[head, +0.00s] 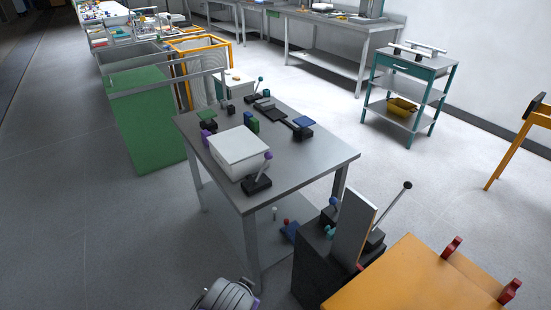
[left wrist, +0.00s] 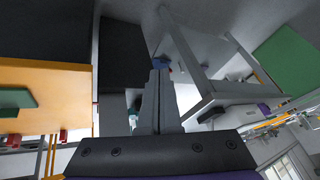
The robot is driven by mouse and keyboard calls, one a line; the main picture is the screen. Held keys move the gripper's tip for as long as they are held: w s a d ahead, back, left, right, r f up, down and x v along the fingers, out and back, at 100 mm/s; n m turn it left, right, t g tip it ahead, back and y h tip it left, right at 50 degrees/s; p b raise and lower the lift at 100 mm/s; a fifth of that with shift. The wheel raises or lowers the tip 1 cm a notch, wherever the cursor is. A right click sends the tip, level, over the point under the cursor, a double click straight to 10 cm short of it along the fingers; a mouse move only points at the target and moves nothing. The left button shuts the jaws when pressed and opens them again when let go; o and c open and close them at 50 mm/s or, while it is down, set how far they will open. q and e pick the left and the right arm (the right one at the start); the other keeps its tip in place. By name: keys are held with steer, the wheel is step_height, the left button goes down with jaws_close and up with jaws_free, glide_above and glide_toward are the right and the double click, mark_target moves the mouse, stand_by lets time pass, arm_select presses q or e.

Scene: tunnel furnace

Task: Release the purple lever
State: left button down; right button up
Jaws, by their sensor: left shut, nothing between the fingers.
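A lever with a purple knob (head: 267,156) stands tilted on a black base at the front of the grey metal table (head: 310,158), beside a white box (head: 239,152). In the left wrist view, my left gripper (left wrist: 158,74) has its long grey fingers together, with nothing between them. It is apart from the table, whose edge shows at the right of that view. A small purple patch (left wrist: 263,107) lies near that edge; I cannot tell whether it is the lever's knob. Part of my arm shows at the bottom of the head view, its fingers hidden. My right gripper is not in view.
Several other levers and small blocks stand on the table. A dark cabinet (head: 312,262) with levers and an orange-topped unit (head: 412,285) stand close at the front right.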

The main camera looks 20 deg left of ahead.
arm_select(q)
steer(key=w+a+r+m+t+y, duration=0.1)
steer(key=w+a+r+y, duration=0.15)
steer(key=w, duration=0.35)
steer(key=w+a+r+m+t+y, duration=0.1)
steer(key=w+a+m, duration=0.15)
steer(key=w, duration=0.35)
steer(key=m+t+y+b, duration=0.2)
steer(key=m+t+y, duration=0.1)
steer(key=m+t, duration=0.2)
glide_toward(263, 168)
steer(key=w+d+r+v, duration=0.1)
steer(key=v, duration=0.4)
steer(key=w+d+m+t, duration=0.2)
steer(key=w+m, duration=0.2)
steer(key=w, duration=0.3)
steer(key=shift+w+d+f+m+b, duration=0.3)
steer(key=shift+w+f+m+b, duration=0.05)
steer(key=shift+w+f+b, duration=0.1)
steer(key=b+x, duration=0.1)
steer(key=x, duration=0.9)
steer(key=s+a, duration=0.1)
steer(key=s+a+r, duration=0.1)
steer(key=s, duration=0.1)
steer(key=shift+a+b, duration=0.2)
steer(key=shift+b, duration=0.2)
steer(key=shift+d, duration=0.1)
